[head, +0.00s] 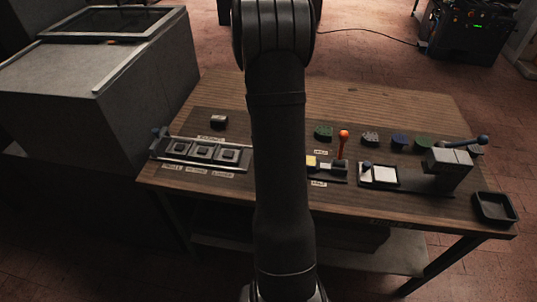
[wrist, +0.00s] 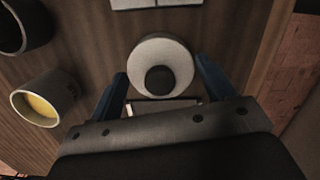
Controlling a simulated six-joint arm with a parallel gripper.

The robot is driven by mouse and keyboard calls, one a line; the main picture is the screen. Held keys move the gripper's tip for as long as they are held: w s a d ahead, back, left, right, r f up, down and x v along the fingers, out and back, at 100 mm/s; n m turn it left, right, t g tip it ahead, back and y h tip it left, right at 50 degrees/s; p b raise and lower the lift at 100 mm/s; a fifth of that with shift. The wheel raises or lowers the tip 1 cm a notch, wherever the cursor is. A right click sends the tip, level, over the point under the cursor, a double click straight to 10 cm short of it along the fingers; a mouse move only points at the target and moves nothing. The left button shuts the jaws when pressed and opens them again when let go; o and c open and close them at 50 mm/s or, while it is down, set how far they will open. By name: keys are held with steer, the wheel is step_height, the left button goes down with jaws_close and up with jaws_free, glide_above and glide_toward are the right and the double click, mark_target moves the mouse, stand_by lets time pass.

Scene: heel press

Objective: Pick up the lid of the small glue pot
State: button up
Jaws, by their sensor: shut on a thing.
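In the wrist view, a round pale grey lid (wrist: 160,47) with a dark round knob in its middle sits between the two blue fingers of my gripper (wrist: 161,72). The fingers are shut on the lid, one at each side. A small pot (wrist: 24,106) with a pale rim and yellow contents stands open at the left of the wrist view, apart from the lid. I cannot tell how high the lid is above the wooden surface. In the head view my arm hides the gripper, the lid and the pot.
A dark round cup (wrist: 38,22) is beyond the pot. On the bench (head: 400,105) stand a row of framed blocks (head: 202,151), an orange-knobbed lever (head: 343,136), a grey press (head: 447,168) and a black tray (head: 494,208). The bench's back strip is clear.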

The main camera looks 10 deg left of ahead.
steer(key=r, duration=0.4)
steer(key=shift+s+d+r, duration=0.1)
steer(key=shift+d+r, duration=0.15)
steer(key=shift+d, duration=0.1)
steer(key=s+d+r, duration=0.3)
steer(key=d+r, duration=0.3)
steer(key=d, duration=0.4)
steer(key=shift+w+a+f+n+t, duration=0.15)
steer(key=shift+w+a+f+n, duration=0.65)
steer(key=shift+w+a, duration=2)
steer(key=shift+w+a+f+n+t, duration=0.1)
steer(key=shift+w+a+f+n, duration=0.3)
steer(key=shift+w+a+n, duration=2.25)
steer(key=shift+w+a+f+m+t, duration=0.15)
steer(key=shift+w+a+f+m, duration=0.9)
steer(key=shift+w, duration=3.35)
steer(key=shift+a+n, duration=0.45)
steer(key=shift+n, duration=0.15)
steer(key=shift+f, duration=0.4)
steer(key=shift+f, duration=0.15)
steer(key=shift+f, duration=0.3)
